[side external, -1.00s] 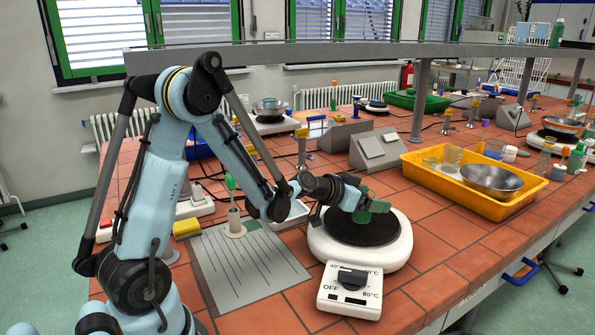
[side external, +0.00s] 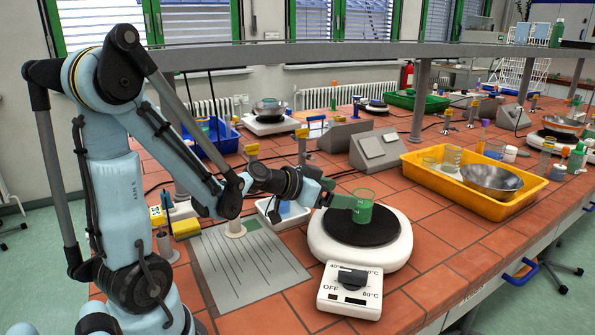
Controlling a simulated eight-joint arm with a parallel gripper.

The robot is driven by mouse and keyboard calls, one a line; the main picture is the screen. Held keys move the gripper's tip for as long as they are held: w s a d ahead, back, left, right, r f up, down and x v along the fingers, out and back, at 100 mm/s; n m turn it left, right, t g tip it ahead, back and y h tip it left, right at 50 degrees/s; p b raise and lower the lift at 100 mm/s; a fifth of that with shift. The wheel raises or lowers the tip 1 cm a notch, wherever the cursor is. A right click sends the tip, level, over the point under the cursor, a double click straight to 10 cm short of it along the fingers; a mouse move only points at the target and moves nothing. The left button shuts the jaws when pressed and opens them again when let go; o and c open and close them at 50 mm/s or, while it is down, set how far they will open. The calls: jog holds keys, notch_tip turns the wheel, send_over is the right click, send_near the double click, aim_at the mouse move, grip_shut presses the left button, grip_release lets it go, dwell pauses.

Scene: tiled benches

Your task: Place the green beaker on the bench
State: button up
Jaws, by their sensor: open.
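The green beaker (side external: 364,205) is see-through and upright. It appears to stand on the round black top of the white hot plate (side external: 318,240). My gripper (side external: 347,203) is open at the left side of the beaker, low over the plate and roughly level with the beaker's middle. I cannot tell whether its fingertips touch the beaker or reach around it. The red-brown tiled bench (side external: 455,255) is in view around the plate.
A white control box with a dial (side external: 350,290) sits in front of the hot plate. A yellow tray (side external: 430,183) with a metal bowl (side external: 492,180) and glassware stands to the right. A grey lined sheet (side external: 245,268) lies left. Tiles between plate and tray are clear.

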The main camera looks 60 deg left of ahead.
jog(key=s+d+n+g+y, duration=0.1)
jog(key=s+d+g, duration=0.5)
jog(key=s+d, duration=0.4)
jog(key=shift+s+d, duration=0.4)
jog(key=shift+s, duration=0.6)
